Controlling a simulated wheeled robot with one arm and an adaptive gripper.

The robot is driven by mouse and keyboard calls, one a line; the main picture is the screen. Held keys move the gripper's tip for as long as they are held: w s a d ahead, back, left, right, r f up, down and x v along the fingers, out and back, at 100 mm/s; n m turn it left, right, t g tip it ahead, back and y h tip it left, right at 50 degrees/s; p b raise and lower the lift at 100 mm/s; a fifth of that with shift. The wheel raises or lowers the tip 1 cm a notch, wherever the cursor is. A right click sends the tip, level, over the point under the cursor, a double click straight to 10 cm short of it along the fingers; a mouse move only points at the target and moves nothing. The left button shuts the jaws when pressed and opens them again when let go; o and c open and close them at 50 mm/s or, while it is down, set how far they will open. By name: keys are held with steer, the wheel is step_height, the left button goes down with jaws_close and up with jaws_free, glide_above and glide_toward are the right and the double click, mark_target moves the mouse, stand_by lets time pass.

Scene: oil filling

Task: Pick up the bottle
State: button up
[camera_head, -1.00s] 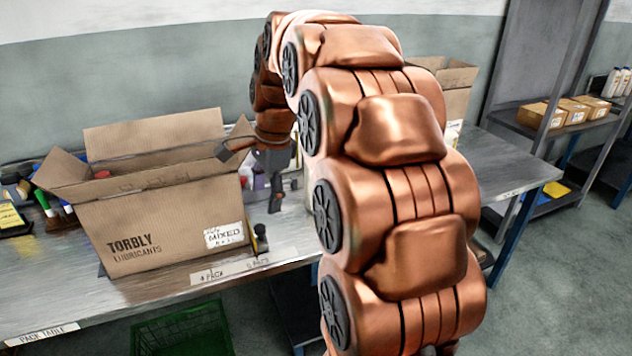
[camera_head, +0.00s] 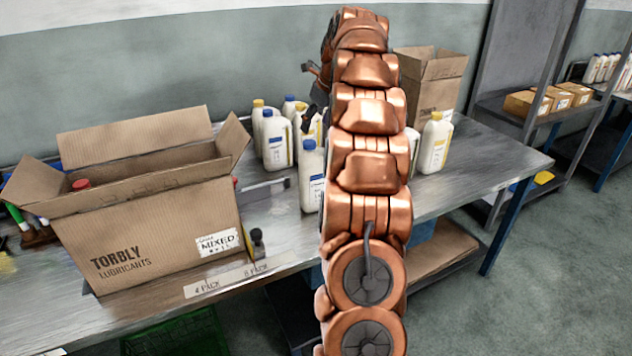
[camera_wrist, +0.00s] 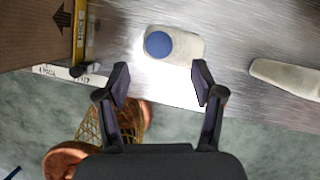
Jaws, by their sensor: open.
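Several white bottles stand on the metal table. One with a blue cap (camera_head: 311,185) is closest to the table's front edge, partly beside my arm. In the wrist view, a white bottle with a blue cap (camera_wrist: 186,47) stands just beyond my fingertips, seen from above. My gripper (camera_wrist: 160,82) is open and empty, with its fingers apart and the bottle ahead of the gap, not between them. In the head view my gripper is mostly hidden behind my arm; only dark parts show. Blue- and yellow-capped bottles (camera_head: 275,140) stand further back. A yellow-capped bottle (camera_head: 434,145) stands at right.
An open Torbly carton (camera_head: 165,235) stands at left, with a red cap inside. Another carton (camera_head: 432,82) stands at the back right. In the wrist view, another white bottle (camera_wrist: 287,77) is at right. A green crate (camera_head: 175,335) sits below the table.

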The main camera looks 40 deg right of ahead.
mark_target(311, 143)
steer(key=shift+s+p+x, duration=0.2)
steer(key=shift+p+x, duration=0.2)
steer(key=shift+x, duration=1.45)
steer(key=shift+s+p+x, duration=0.2)
steer(key=shift+p+x, duration=0.15)
steer(key=shift+x, duration=1.5)
steer(key=shift+a+f, duration=0.15)
steer(key=shift+c, duration=0.3)
jaws_close()
